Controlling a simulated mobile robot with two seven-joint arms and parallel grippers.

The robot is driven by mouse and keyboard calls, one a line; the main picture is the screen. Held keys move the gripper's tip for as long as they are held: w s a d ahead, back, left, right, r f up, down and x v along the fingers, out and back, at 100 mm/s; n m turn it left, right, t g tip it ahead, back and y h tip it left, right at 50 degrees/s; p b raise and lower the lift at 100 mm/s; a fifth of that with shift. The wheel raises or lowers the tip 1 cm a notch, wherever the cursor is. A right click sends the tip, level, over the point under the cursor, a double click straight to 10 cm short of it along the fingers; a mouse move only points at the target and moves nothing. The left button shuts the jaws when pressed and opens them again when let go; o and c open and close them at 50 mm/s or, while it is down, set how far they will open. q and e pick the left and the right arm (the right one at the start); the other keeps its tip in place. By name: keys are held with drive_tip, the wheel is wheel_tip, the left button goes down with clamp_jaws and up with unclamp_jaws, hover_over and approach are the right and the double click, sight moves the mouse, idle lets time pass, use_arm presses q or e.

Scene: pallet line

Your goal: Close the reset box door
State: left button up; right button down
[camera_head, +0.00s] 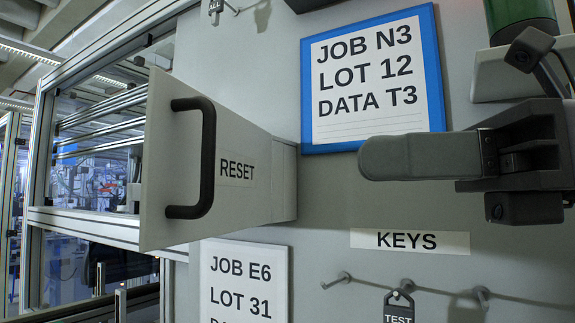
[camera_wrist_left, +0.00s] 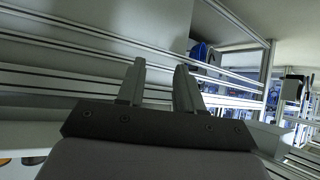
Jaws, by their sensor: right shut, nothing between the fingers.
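The reset box door (camera_head: 235,135) is a light grey panel with a black bar handle (camera_head: 206,160) and the label RESET. It stands open, swung out from the grey wall, with the box's edge (camera_head: 285,182) behind it. My right gripper (camera_head: 372,158) is shut and empty, pointing left in front of the wall. It is to the right of the door and apart from it in the picture. My left gripper (camera_wrist_left: 160,68) shows in the left wrist view, with its two fingers apart and nothing between them. It is not in the head view.
A blue-framed job sheet (camera_head: 372,75) hangs behind my right gripper. Below are a KEYS label (camera_head: 410,241), hooks with a TEST tag (camera_head: 398,308), and another job sheet (camera_head: 243,280). A green lamp (camera_head: 520,15) is at upper right. Aluminium framing (camera_head: 100,225) stands at left.

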sight(213, 163)
drive_tip(key=a, duration=0.3)
drive_tip(key=w+a+p, duration=0.1)
drive_tip(key=a, duration=0.5)
drive_tip(key=shift+w+a+f+p, duration=0.1)
drive_tip(key=shift+w+a+p, duration=0.2)
drive_tip(key=shift+a+p, duration=0.1)
drive_tip(key=shift+a, duration=0.1)
